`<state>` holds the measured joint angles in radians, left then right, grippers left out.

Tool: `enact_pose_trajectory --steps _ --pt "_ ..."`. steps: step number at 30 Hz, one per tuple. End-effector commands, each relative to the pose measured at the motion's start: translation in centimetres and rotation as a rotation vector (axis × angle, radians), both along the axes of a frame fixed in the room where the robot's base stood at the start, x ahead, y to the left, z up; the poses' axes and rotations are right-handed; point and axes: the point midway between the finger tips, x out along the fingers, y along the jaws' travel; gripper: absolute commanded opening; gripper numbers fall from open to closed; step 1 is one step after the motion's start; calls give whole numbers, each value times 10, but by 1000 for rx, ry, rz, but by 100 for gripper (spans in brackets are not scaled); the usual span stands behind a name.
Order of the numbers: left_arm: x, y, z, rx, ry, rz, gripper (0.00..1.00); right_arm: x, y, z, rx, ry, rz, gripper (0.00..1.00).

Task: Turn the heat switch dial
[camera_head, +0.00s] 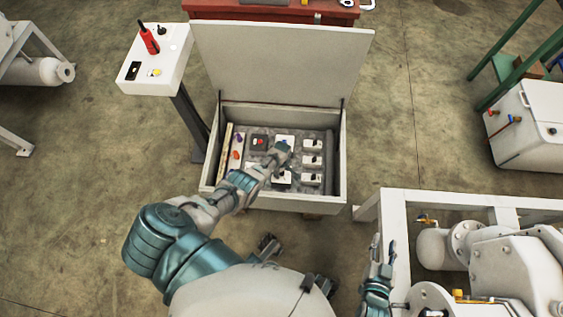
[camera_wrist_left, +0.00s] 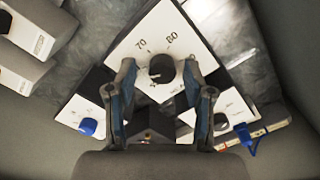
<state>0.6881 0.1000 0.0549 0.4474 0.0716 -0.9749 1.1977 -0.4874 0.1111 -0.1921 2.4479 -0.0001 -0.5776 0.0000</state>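A white square plate (camera_wrist_left: 185,35) printed with numbers such as 70 and 80 carries a round black dial knob (camera_wrist_left: 161,68), in the middle of the left wrist view. My left gripper (camera_wrist_left: 158,70) is open, with one finger on each side of the knob and visible gaps between. In the head view my left gripper (camera_head: 281,150) reaches into the open control box (camera_head: 212,185) and largely hides the dial under it. My right gripper (camera_head: 382,252) is in the lower right of the head view, its fingers apart and empty.
The box lid (camera_head: 283,60) stands raised at the back. Several other switch modules (camera_head: 312,160) surround the dial. A white pedestal (camera_head: 155,62) stands left; white machinery (camera_head: 480,240) stands right.

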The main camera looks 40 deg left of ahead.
Motion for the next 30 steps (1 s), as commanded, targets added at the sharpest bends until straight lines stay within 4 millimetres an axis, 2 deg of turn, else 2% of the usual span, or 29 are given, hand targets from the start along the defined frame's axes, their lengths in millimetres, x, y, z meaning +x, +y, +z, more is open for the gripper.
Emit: enact_pose_trajectory --steps 8,14,19,30 --pt "0 0 1 0 0 0 52 -1 1 1 -1 -3 4 40" --pt "1 0 12 0 -1 -1 52 -1 0 1 0 -3 2 40" --pt "-1 0 32 1 -1 -1 52 -1 0 1 0 -3 1 40" --pt "1 0 98 -1 -2 0 52 -1 0 1 0 -3 1 40"
